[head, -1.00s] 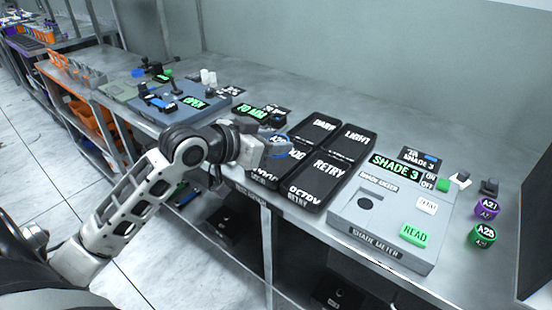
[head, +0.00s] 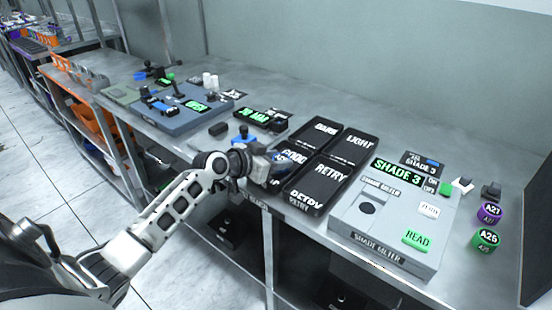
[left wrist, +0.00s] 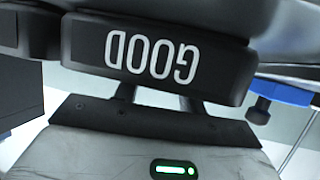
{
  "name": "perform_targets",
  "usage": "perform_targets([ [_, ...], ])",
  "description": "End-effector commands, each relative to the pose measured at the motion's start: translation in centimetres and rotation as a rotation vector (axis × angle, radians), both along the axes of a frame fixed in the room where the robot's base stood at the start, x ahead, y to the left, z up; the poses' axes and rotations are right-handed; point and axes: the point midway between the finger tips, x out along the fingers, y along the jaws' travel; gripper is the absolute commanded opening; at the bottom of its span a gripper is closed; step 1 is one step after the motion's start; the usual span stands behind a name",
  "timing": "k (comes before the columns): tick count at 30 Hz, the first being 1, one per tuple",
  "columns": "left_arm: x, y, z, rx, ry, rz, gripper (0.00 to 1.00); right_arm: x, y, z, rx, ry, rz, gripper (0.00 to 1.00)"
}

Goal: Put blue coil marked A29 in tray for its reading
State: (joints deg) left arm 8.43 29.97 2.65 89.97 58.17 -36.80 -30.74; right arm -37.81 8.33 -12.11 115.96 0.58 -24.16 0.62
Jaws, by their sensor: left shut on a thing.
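My left gripper (head: 274,166) is low at the near-left edge of the black GOOD tray (head: 294,157). It is shut on a blue coil (head: 281,176), which is mostly hidden by the fingers; its mark cannot be read now. In the left wrist view the GOOD label (left wrist: 152,50) shows upside down close ahead, and the coil cannot be made out. The RETRY tray (head: 318,186) is to the right, with the DARK tray (head: 325,132) and LIGHT tray (head: 355,145) behind. My right gripper is not in view.
The shade meter (head: 390,225) stands right of the trays, its display (head: 398,171) reading SHADE 3. A purple A21 coil (head: 489,213) and green A25 coil (head: 485,240) stand at the right. A blue knobbed object (head: 243,137) stands left of the trays.

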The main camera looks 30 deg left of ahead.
Motion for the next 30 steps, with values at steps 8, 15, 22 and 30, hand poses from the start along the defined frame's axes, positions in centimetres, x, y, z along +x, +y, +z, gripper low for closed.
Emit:
perform_targets([
  [8, 0.0, 0.0, -0.4, 0.0, 0.0, 0.0, 0.18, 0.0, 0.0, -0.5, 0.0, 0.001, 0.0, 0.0],
  [15, 0.0, 0.0, -0.2, 0.001, 0.001, 0.001, 0.62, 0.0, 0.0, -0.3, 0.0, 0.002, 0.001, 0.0],
  [22, -0.4, 0.2, 0.2, 0.001, 0.001, 0.002, 0.62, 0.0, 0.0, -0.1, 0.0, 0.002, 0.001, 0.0],
  [30, -5.2, 1.5, 2.0, 0.006, 0.003, -0.001, 0.62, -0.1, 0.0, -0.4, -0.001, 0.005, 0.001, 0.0],
])
